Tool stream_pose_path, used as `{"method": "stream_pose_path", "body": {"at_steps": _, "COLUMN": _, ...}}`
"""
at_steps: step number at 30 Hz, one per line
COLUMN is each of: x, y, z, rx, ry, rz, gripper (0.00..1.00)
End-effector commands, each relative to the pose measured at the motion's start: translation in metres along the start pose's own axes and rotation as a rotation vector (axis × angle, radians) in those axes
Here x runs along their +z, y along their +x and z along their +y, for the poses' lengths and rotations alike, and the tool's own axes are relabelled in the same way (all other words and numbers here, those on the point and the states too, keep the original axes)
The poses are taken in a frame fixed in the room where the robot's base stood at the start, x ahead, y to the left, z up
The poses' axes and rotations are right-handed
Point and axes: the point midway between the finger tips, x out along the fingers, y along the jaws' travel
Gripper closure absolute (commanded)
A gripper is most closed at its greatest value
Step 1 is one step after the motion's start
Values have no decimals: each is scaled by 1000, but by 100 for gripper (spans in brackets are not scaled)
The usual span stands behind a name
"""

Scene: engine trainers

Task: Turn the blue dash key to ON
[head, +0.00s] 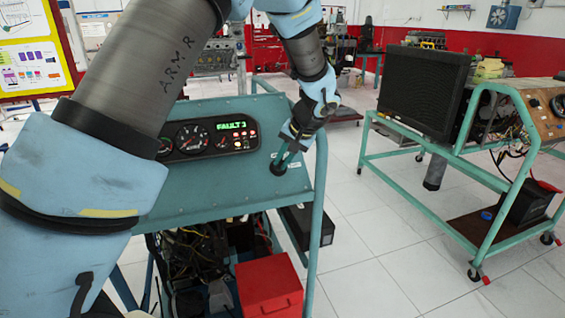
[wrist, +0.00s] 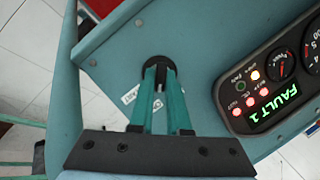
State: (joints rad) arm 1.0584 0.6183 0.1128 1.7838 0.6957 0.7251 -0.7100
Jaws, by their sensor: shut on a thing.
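The teal dash panel (head: 215,187) fills the middle of the head view, and its surface also shows in the wrist view (wrist: 205,45). The key switch, a round black bezel (wrist: 157,62), sits near the panel's corner. My gripper (head: 281,168) reaches down to the panel right of the gauges. In the wrist view its two teal fingers (wrist: 160,72) converge over the bezel and are shut on the dash key. The key is mostly hidden between the fingertips, so its blue colour and its angle cannot be made out. A small white label lies beside the fingers.
The gauge cluster (head: 208,138) has a lit green FAULT display and red lights. A red box (head: 269,285) sits below the panel on the teal frame. Another engine trainer (head: 470,130) stands at the right, with clear tiled floor between.

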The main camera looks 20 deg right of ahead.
Motion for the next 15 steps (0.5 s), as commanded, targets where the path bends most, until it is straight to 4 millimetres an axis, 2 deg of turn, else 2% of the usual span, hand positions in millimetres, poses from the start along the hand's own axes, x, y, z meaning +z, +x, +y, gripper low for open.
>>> {"method": "stream_pose_path", "body": {"at_steps": 15, "x": 0, "y": 0, "z": 1, "rx": -12, "ry": 37, "rz": 0, "gripper": 100}}
